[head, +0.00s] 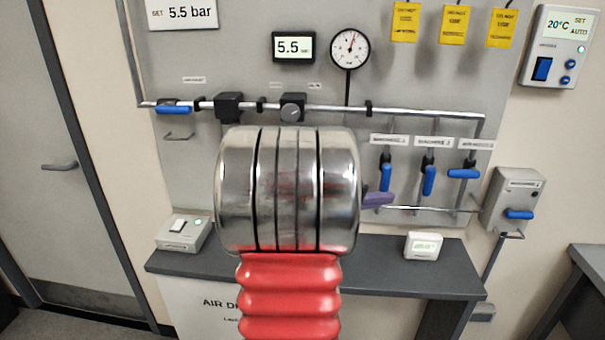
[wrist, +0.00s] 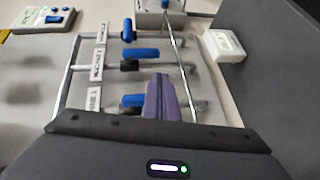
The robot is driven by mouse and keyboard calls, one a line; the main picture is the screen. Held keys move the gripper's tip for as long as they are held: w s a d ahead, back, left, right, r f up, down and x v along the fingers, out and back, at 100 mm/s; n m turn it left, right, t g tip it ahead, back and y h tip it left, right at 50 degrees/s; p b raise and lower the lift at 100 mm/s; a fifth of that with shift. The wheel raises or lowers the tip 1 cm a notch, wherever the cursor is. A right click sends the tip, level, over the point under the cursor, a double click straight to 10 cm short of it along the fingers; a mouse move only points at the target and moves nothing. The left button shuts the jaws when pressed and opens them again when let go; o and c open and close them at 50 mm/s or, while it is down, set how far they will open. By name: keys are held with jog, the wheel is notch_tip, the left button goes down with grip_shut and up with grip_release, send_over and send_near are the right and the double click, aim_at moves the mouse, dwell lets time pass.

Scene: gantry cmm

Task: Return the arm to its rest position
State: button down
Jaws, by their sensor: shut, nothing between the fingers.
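My arm stands upright in the middle of the head view, with a red ribbed sleeve below a polished metal joint. My gripper is mostly hidden behind that joint. Only its purple finger tip (head: 378,199) shows, at the joint's right side, in front of the valve panel. In the wrist view my gripper (wrist: 161,82) has its purple fingers together with nothing between them. It points toward the panel's blue levers, one of which (wrist: 133,100) appears beside the fingers. I cannot tell the exact gap to the panel.
A grey panel (head: 235,60) carries pipes, a gauge (head: 349,48) and blue levers (head: 429,180). A dark shelf (head: 380,275) below holds a white switch box (head: 184,233) and a small white display (head: 423,246). A door (head: 50,130) is left; a valve box (head: 512,200) is right.

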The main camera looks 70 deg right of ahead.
dwell(0.5)
jog(key=a+f+t+y, duration=0.1)
jog(key=a+f+y, duration=0.4)
jog(key=a+f, duration=0.3)
jog(key=w+a+f+n+t+y, duration=0.25)
jog(key=w+a+t, duration=0.35)
jog(key=w+a, duration=1)
jog(key=w+a+r+n+t+y, duration=0.1)
jog(key=w+a+r+t, duration=0.2)
jog(key=a, duration=0.7)
jog(key=w+a+n+t+y, duration=0.1)
jog(key=w+a+n+t, duration=0.1)
jog(key=w+a, duration=0.55)
jog(key=a+r+n+t+y, duration=0.1)
jog(key=a+r+n, duration=0.1)
jog(key=a, duration=0.7)
jog(key=a+r+n+t+y, duration=0.1)
jog(key=a+r+t+y, duration=0.1)
jog(key=a, duration=0.7)
jog(key=shift+s+r+n+t, duration=0.15)
jog(key=shift+r+n+t, duration=0.2)
jog(key=shift+r, duration=0.55)
